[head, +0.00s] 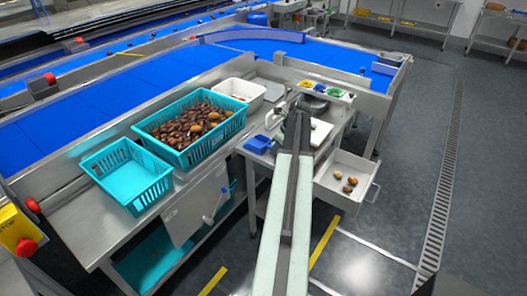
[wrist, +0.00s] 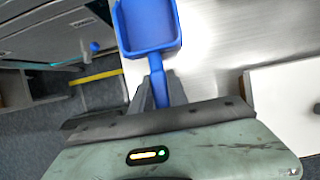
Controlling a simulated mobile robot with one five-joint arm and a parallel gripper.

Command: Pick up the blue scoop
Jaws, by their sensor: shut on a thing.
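The blue scoop (wrist: 149,28) shows at the top of the wrist view, its open pan facing the camera and its handle running down between the jaws. My gripper (wrist: 163,92) is shut on that handle. In the head view the blue scoop (head: 258,143) shows just left of my arm, over the steel work table. My arm hides the jaws and most of the handle there. I cannot tell whether the scoop touches the table or hangs slightly above it.
A teal crate of dates (head: 165,152) and an empty teal crate (head: 107,160) stand to the left. An open white drawer (head: 362,164) with a few dates juts out right of my arm. Small coloured cups (head: 320,88) sit behind. Blue conveyors (head: 75,115) lie beyond.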

